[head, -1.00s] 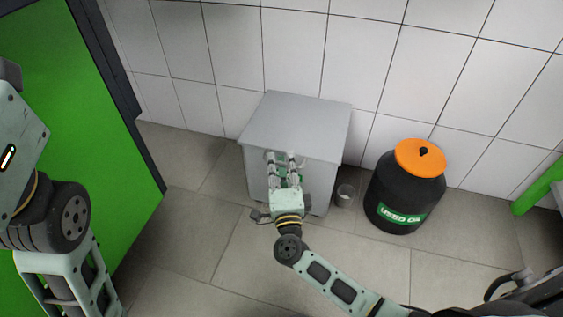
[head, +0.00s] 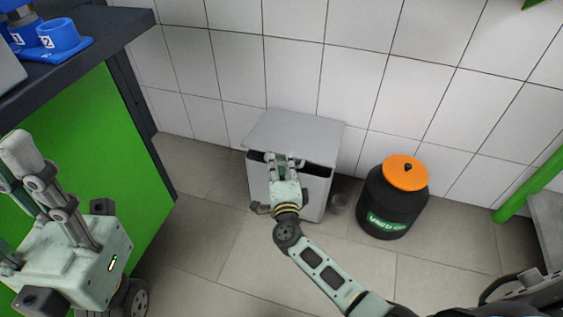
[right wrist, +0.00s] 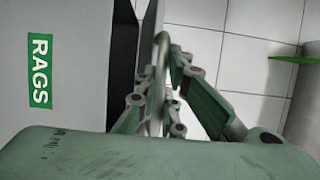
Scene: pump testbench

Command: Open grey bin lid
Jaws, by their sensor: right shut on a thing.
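The grey bin (head: 316,192) stands on the floor against the tiled wall. Its grey lid (head: 297,130) is tilted up a little at the front, with a dark gap between lid and body. My right gripper (head: 275,160) is at the lid's front edge, shut on the lid handle. In the right wrist view, the fingers close around the handle (right wrist: 161,50) beside the lid edge, and the bin's front (right wrist: 70,80) carries a green RAGS label (right wrist: 39,71). My left gripper (head: 30,200) is raised at the lower left, away from the bin; its opening is unclear.
A black used-oil drum (head: 385,205) with an orange lid (head: 405,172) stands right of the bin. A green-sided bench (head: 95,150) with blue parts (head: 58,36) on top is at the left. The floor in front is partly clear.

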